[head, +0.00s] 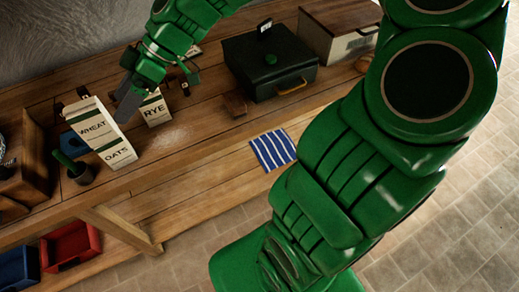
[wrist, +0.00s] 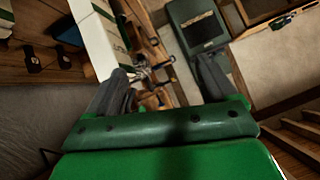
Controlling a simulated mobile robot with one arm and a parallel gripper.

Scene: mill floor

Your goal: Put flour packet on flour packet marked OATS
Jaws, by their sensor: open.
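A white packet marked WHEAT (head: 88,115) with a green band sits on top of the white packet marked OATS (head: 117,155) on the wooden bench. The two look lined up and upright. My gripper (head: 126,104) is right beside the WHEAT packet, on its right side. In the wrist view my gripper (wrist: 162,85) is open with nothing between its fingers. White packets (wrist: 98,42) show next to its left finger; I cannot tell whether they touch. A packet marked RYE (head: 155,110) stands behind to the right.
A dark green box (head: 270,62) and a wooden box (head: 335,35) stand farther right. A blue striped cloth (head: 273,150) lies at the bench's front edge. Red (head: 70,245) and blue bins (head: 15,270) are below.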

